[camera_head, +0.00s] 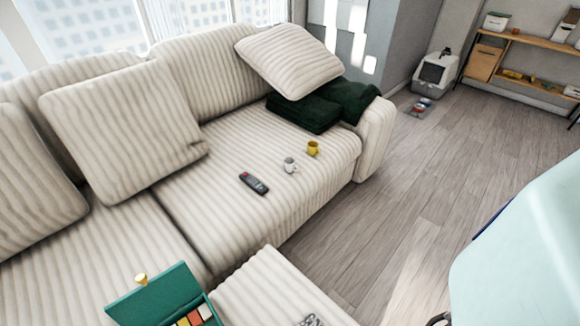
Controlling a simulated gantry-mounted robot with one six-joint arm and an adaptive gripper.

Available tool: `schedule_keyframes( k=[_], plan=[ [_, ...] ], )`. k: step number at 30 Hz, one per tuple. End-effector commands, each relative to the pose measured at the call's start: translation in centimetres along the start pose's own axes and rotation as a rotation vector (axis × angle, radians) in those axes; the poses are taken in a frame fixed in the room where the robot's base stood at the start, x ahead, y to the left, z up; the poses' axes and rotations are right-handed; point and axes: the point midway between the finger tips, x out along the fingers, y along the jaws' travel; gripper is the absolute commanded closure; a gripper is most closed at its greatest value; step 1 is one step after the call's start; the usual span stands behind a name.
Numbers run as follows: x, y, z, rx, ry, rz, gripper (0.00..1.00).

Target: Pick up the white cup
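The white cup (290,165) is small and stands on the striped cream sofa (225,215), on the right-hand seat near its front edge. A yellow cup (313,148) stands just behind it to the right, with a small gap between them. A dark remote (254,183) lies on the seat to the left of the white cup. Nothing covers the white cup. I cannot make out my gripper in this view.
Dark green folded cloth (305,112) and a tilted cushion (290,62) lie behind the cups. A green box (150,298) with coloured contents is at the bottom left, beside a striped footstool (265,290). Wooden floor (410,190) is open to the right. A pale mint surface fills the lower right.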

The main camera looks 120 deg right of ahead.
Motion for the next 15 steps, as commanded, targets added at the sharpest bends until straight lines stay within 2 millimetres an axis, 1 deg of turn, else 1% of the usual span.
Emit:
schedule_keyframes(
  k=[5, 6, 8, 15],
  plan=[
    [0.03, 0.00, 0.05, 0.000, 0.000, 0.000, 1.00],
    [0.03, 0.00, 0.05, 0.000, 0.000, 0.000, 0.98],
    [0.03, 0.00, 0.05, 0.000, 0.000, 0.000, 0.88],
    [0.03, 0.00, 0.05, 0.000, 0.000, 0.000, 0.48]
  ],
)
